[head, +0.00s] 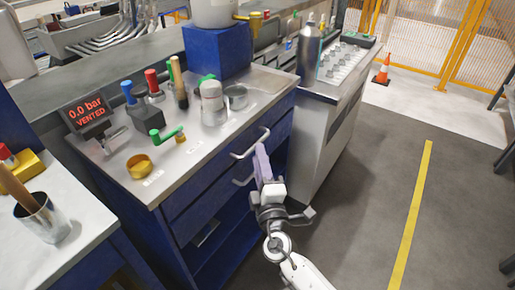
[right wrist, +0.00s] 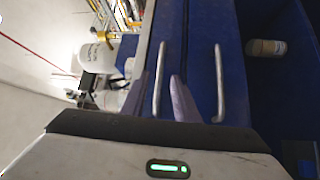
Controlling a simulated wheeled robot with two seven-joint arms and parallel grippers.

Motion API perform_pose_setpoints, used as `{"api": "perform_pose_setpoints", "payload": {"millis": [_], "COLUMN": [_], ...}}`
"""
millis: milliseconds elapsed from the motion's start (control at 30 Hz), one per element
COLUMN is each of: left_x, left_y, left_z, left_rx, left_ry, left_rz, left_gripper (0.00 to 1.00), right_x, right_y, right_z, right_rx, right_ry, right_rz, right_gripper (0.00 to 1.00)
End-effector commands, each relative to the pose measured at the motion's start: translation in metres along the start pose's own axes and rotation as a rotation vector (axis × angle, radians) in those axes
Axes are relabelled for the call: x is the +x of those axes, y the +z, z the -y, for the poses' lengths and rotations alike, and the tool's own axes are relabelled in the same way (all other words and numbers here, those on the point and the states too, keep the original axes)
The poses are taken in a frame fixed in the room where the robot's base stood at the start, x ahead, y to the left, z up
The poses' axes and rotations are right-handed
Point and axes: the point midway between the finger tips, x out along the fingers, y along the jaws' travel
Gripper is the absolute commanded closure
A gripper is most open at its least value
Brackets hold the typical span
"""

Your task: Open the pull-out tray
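The blue cabinet has two drawer fronts below its metal worktop, and I cannot tell which is the pull-out tray. The upper front (head: 215,172) has a bar handle (head: 249,145); the lower front (head: 200,214) has another bar handle (head: 243,180). Both fronts look shut. My right gripper (head: 261,152) is at the upper handle, its purple fingers reaching up to it. In the right wrist view the upper handle (right wrist: 158,80) lies between the two spread fingers (right wrist: 160,92), and the lower handle (right wrist: 221,80) is outside them. Contact cannot be told. My left gripper is not in view.
A grey cabinet (head: 322,140) stands close on the right; floor (head: 375,190) beyond is clear.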

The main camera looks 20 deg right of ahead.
Motion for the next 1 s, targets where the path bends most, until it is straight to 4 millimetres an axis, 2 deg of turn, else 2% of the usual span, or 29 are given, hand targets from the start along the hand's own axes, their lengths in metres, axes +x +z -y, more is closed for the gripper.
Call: {"api": "perform_pose_setpoints", "payload": {"millis": [33, 200, 567, 733, 767, 1000], "left_x": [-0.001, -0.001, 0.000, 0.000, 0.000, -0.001], "left_y": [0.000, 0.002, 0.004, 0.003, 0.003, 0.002], "left_z": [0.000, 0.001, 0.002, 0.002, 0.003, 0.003], "left_rx": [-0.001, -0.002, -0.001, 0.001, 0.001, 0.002], "left_ry": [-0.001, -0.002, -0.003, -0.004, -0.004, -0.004], "left_rz": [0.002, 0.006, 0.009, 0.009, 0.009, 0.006], "left_gripper": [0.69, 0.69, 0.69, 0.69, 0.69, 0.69], "right_x": [0.010, 0.029, 0.035, 0.035, 0.035, 0.034], "right_y": [0.000, 0.000, 0.001, 0.001, 0.000, 0.000], "right_z": [-0.002, -0.001, 0.000, 0.000, 0.000, 0.000], "right_rx": [0.002, 0.001, 0.002, 0.002, 0.002, 0.002], "right_ry": [0.001, 0.000, -0.001, -0.001, -0.001, -0.001], "right_rz": [0.001, 0.001, 0.001, 0.001, 0.001, 0.001], "right_gripper": [0.72, 0.72, 0.72, 0.97, 1.00, 1.00]}}
